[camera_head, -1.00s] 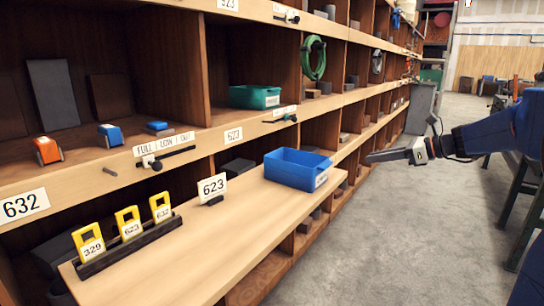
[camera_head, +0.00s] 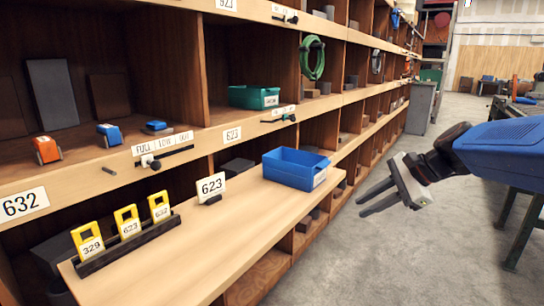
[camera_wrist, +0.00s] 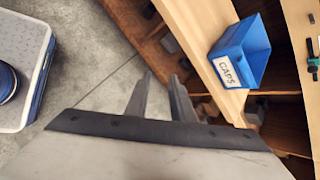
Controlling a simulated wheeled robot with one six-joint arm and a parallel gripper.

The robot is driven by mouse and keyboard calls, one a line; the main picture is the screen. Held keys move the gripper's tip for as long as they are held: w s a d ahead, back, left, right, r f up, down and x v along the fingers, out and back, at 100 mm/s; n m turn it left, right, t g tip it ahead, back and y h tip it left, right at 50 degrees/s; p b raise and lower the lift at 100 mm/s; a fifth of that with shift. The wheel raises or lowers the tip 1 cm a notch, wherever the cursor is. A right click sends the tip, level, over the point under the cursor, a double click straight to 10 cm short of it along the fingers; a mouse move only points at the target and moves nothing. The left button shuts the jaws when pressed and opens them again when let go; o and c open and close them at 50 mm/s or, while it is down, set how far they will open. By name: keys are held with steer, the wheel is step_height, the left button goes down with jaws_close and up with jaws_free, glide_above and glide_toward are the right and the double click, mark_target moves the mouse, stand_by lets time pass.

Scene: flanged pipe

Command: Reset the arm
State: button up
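My gripper (camera_head: 361,206) is in the air over the aisle floor, to the right of the wooden shelf board, with its fingers pointing left. It is open, with a gap between the two fingers and nothing in it. In the wrist view its two fingers (camera_wrist: 161,78) also stand apart and empty. The blue bin (camera_head: 296,169) sits on the board, to the left of and above the gripper in the head view. In the wrist view the bin (camera_wrist: 240,55) has a label reading CAPS. The gripper is apart from the bin and the board.
The wooden board (camera_head: 190,262) holds a rack (camera_head: 128,244) of yellow tags and a 623 sign (camera_head: 211,188). A teal bin (camera_head: 254,97) stands on the shelf behind. The grey aisle floor (camera_head: 400,250) is clear.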

steer(key=s+d+f+n+h, duration=0.1)
steer(key=s+f+n+h, duration=0.1)
steer(key=s+f+n, duration=0.2)
steer(key=s+d+f+n+h, duration=0.1)
steer(key=s+f+n, duration=0.3)
steer(key=s, duration=0.7)
steer(key=s+d+f+n+h, duration=0.2)
steer(key=s+f+n+h, duration=0.2)
steer(key=s+n, duration=0.4)
